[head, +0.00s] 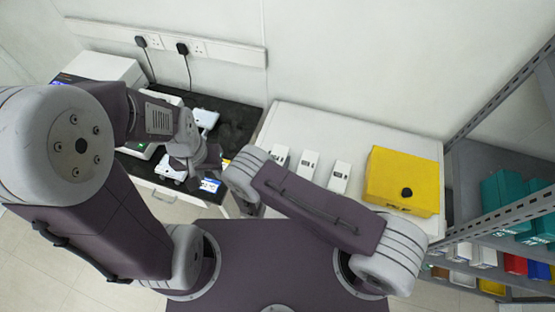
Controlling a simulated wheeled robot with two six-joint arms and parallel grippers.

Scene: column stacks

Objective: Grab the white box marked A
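Three slim white boxes stand in a row on the white table: a left one (279,155), a middle one (308,164) and a right one (340,177). Each has a small dark marking on top, too small to read, so I cannot tell which is marked A. My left gripper (203,160) is over the dark bench, left of the boxes and apart from them. Its fingers are too small and cluttered to show whether they are open. My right arm crosses in front of the boxes' near side; its gripper is hidden behind the arm.
A yellow case (402,180) with a black knob stands right of the boxes on the white table (290,118). The dark bench (238,118) at left holds white equipment. A grey shelf rack (490,160) with teal, red and blue boxes stands at right. A wall is behind.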

